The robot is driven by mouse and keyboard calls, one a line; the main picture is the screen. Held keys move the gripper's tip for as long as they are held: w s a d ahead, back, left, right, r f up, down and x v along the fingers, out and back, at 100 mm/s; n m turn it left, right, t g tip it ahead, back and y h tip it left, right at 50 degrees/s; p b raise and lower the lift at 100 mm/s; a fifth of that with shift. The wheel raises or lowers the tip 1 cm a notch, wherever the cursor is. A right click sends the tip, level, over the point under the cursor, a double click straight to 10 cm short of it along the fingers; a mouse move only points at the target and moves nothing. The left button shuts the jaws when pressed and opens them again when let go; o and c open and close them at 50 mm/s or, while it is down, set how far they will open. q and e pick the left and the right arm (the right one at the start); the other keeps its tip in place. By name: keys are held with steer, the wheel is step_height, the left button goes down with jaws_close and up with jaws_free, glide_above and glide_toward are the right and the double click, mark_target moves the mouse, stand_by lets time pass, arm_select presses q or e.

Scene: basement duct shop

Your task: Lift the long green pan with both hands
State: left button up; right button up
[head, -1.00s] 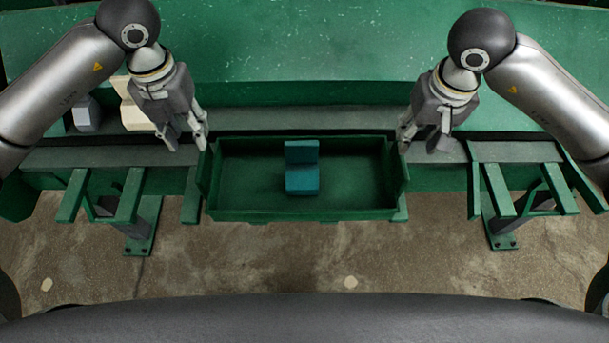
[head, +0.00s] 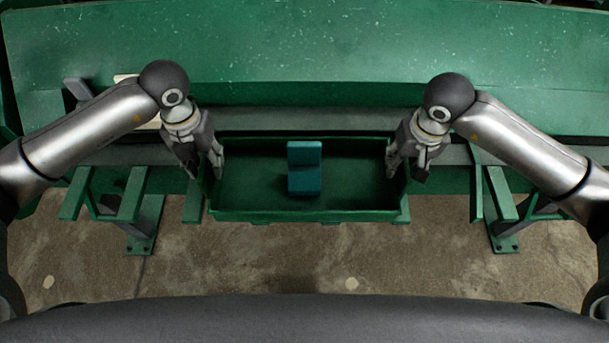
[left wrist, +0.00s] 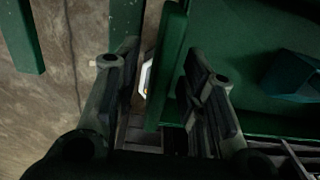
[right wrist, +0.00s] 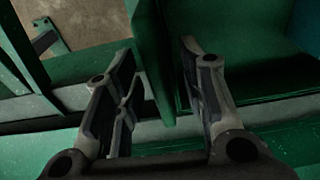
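The long green pan (head: 350,214) is an open tray with raised end walls, on the green bench frame in the middle of the head view. A teal block (head: 304,168) stands inside it. My left gripper (head: 207,172) is at the pan's left end. In the left wrist view its fingers (left wrist: 160,50) are apart on either side of the end wall (left wrist: 166,72). My right gripper (head: 404,172) is at the right end. In the right wrist view its fingers (right wrist: 156,50) are also apart, astride that end wall (right wrist: 150,62). Gaps show between fingers and walls.
A large green speckled surface (head: 310,50) lies behind the pan, with a grey ledge (head: 310,119) before it. Green brackets (head: 130,195) stand on both sides. A pale object behind my left arm is mostly hidden. Bare concrete floor (head: 270,255) lies in front.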

arm_select(q)
steer(key=shift+f, duration=0.15)
arm_select(e)
steer(key=shift+f, duration=0.15)
arm_select(q)
steer(key=shift+c, duration=0.3)
arm_select(e)
steer(key=shift+c, duration=0.3)
arm_select(q)
jaws_close()
arm_select(e)
jaws_close()
steer(key=shift+w, duration=0.1)
